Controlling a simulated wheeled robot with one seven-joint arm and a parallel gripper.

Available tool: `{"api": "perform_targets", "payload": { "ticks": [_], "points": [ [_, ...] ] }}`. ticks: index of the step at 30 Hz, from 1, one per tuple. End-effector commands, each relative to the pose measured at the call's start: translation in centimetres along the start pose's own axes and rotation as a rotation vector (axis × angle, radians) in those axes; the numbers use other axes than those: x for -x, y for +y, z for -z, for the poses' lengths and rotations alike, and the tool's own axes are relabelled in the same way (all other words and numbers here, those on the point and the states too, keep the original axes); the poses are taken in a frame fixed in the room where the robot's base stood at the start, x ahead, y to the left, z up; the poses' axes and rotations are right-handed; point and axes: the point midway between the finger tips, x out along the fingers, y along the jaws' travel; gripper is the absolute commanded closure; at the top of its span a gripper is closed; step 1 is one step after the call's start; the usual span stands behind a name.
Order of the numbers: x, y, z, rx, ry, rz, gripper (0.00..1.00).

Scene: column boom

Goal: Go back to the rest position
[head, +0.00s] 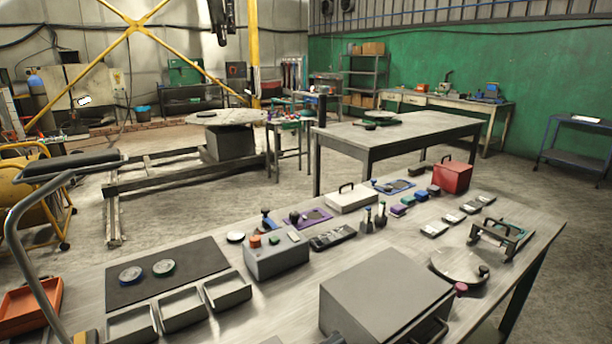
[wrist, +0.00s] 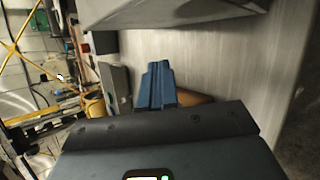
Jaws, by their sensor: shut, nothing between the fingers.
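My gripper (wrist: 159,80) shows in the wrist view as two blue fingers lying side by side, pressed together with nothing visible between them. The fingers appear clear of the grey bench surface (wrist: 205,60) beyond them. An orange-brown thing just right of the fingers is partly hidden by the dark gripper body, and I cannot tell what it is. I cannot make out my gripper with certainty in the head view.
The near workbench (head: 290,300) carries a large grey box (head: 385,290), a grey button box (head: 277,257), open trays (head: 180,307), a white case (head: 351,199) and a red box (head: 452,176). A second table (head: 400,132) stands behind. Open concrete floor (head: 235,200) lies between.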

Motion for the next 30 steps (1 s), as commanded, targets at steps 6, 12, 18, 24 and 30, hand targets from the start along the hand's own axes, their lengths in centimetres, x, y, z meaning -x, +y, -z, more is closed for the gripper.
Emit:
{"api": "perform_targets", "payload": {
  "ticks": [6,12,18,24,30],
  "points": [
    [2.9,-9.1,-1.0,-0.305,-0.019,-0.053,1.00],
    [7.5,-15.7,-1.5,-0.610,-0.020,-0.118,1.00],
    [13.5,-20.7,-1.5,-0.926,-0.008,-0.189,1.00],
    [20.3,-23.8,-1.4,-1.249,0.016,-0.266,1.00],
    [27.6,-25.1,-1.2,-1.575,0.051,-0.352,1.00]
  ]
}}
